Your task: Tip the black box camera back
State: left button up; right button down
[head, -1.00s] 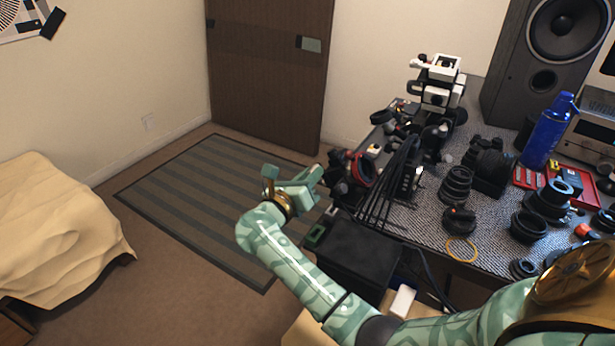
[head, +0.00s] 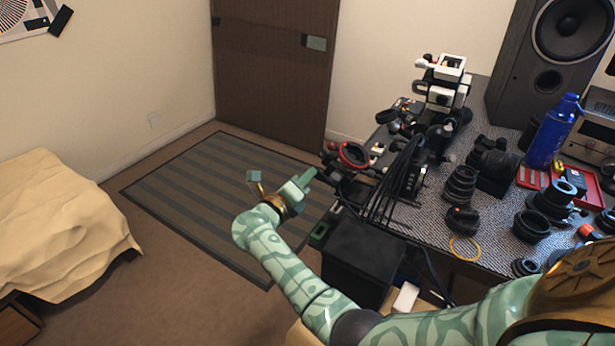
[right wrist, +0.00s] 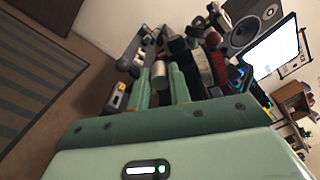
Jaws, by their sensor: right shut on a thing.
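A dark camera assembly with a red ring (head: 353,155) stands at the near left edge of the table, its ring facing mostly upward. I take it for the black box camera; its body is dark and partly hidden in clutter. My right gripper (head: 309,178) is at its left side in the head view. In the right wrist view its two green fingers (right wrist: 161,88) are shut on a small grey cylindrical piece (right wrist: 160,72). I cannot tell how that piece joins the camera. A dark red part (right wrist: 218,66) shows beyond the fingers. My left gripper is not in view.
Black cables (head: 393,185) hang beside the camera. A white and black device (head: 443,85) stands behind it. Several lenses (head: 460,185), a blue bottle (head: 553,130) and a speaker (head: 545,75) crowd the table. A black bin (head: 362,262) stands below. The striped rug (head: 205,200) is clear.

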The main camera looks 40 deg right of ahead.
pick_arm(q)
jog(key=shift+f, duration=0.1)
pick_arm(e)
jog(key=shift+w+a+f+n, duration=0.15)
jog(key=shift+w+f+n, duration=0.15)
jog(key=shift+f+n, duration=0.65)
jog(key=shift+w+a+f+n, duration=0.15)
jog(key=shift+w+f+n, duration=0.25)
jog(key=shift+n, duration=0.95)
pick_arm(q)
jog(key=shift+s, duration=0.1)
pick_arm(e)
jog(key=shift+s+f+n, duration=0.1)
jog(key=shift+f+n, duration=0.2)
jog(key=c, duration=1.3)
grip_release()
